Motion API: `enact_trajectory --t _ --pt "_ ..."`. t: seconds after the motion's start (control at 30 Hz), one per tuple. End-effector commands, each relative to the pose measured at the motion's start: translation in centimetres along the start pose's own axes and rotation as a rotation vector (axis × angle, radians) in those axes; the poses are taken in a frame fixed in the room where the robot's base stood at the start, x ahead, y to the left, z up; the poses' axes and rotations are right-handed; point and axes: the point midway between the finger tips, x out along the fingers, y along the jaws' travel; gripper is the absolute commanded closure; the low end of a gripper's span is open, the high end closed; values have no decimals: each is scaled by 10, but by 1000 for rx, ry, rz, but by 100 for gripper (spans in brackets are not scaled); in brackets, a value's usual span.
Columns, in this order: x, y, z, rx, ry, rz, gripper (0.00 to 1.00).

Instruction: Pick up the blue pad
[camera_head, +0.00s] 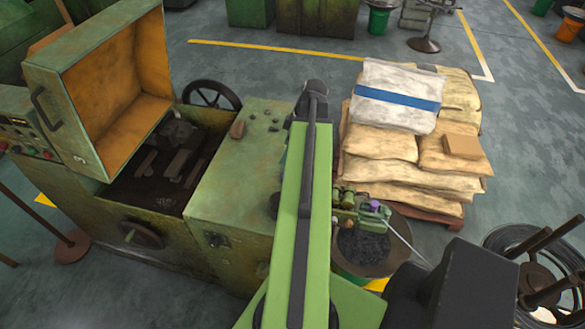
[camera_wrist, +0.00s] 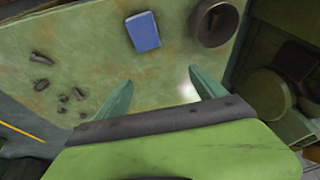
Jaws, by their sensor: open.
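The blue pad (camera_wrist: 143,31) is a small blue rectangular block. It lies flat on the worn green machine top (camera_wrist: 85,20) in the wrist view, near the upper edge. My gripper (camera_wrist: 160,90) is open and empty, with its two green fingers apart. The pad is beyond the fingertips in the wrist view, slightly left of the middle between them, and not touched. In the camera_head view, my green arm covers the area around the gripper, and I cannot make out the pad there.
A round dark cup (camera_wrist: 215,22) stands right of the pad. Several small dark metal pieces (camera_wrist: 70,97) lie at left on the machine top. A raised orange-lined lid (camera_head: 130,85) is left. Stacked sacks (camera_head: 380,145) and a bin of dark bits (camera_head: 363,246) are right.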

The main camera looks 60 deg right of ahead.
Motion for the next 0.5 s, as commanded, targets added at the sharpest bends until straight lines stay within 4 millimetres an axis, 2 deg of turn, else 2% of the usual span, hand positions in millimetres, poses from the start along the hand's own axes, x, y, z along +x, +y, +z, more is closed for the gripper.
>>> enact_trajectory --t 0.03,0.1,0.2,0.37,0.5 --pt "-19 7 22 -9 17 15 20" --pt "-33 12 46 -36 36 31 20" --pt "-44 14 67 -61 51 47 20" --pt "-47 15 75 -75 57 53 20" --pt "-36 16 75 -75 56 53 20"
